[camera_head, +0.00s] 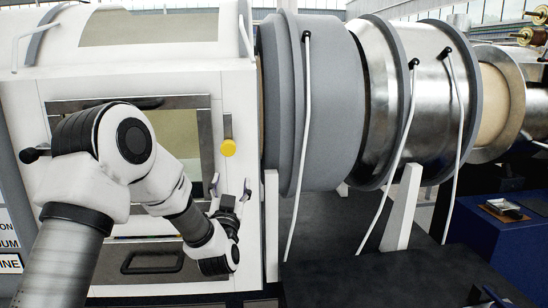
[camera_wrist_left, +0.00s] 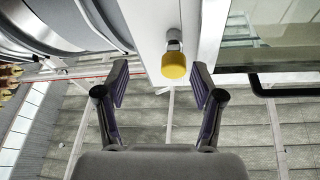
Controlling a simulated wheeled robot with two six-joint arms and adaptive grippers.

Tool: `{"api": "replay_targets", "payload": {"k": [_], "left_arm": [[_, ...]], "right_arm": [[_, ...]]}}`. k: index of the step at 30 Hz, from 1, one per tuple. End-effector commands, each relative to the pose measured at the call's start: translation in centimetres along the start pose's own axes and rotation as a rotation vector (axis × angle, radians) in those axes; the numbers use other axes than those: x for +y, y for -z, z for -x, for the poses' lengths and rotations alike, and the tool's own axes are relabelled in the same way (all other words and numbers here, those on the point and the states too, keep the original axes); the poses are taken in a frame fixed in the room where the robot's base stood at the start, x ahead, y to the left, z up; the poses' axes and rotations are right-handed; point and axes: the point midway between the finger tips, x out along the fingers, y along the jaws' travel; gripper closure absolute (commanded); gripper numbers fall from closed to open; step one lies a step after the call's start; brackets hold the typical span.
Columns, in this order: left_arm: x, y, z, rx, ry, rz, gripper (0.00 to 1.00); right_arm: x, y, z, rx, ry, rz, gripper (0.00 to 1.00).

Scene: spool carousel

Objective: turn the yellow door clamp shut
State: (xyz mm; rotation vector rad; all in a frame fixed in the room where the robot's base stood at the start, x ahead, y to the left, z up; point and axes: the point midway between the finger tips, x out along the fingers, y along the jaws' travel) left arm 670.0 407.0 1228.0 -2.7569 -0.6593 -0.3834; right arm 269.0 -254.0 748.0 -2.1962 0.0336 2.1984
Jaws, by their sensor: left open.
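The yellow door clamp (camera_head: 228,147) is a yellow knob at the lower end of a short metal bar. It hangs downward on the white machine front, beside the right edge of the metal-framed door (camera_head: 206,140). My left gripper (camera_head: 230,186) is below the clamp, with its fingers pointing up and spread. In the left wrist view the yellow knob (camera_wrist_left: 174,65) shows between the two open fingertips (camera_wrist_left: 160,80), closer to the right one. Nothing is held, and I see no contact with the knob. My left arm covers part of the door. My right gripper is not in view.
A large grey and metal drum (camera_head: 320,100) with white hoses lies just right of the machine front. A dark drawer handle (camera_head: 152,262) is below the door. A blue table (camera_head: 510,235) with a small tray stands at the far right.

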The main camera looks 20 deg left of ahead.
Motion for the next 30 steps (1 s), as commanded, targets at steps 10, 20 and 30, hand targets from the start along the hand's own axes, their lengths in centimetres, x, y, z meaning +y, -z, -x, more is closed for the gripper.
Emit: {"api": "replay_targets", "payload": {"k": [10, 20, 30], "left_arm": [[-1.9, 4.5, -3.0, 0.062, 0.036, 0.040, 0.32], [-2.0, 4.6, -8.4, 0.061, 0.033, 0.040, 0.32], [-1.9, 4.4, -8.7, 0.059, 0.032, 0.039, 0.57]], "right_arm": [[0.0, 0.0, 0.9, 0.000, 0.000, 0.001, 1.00], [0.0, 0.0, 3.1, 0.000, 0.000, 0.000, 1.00], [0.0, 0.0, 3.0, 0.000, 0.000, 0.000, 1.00]]}}
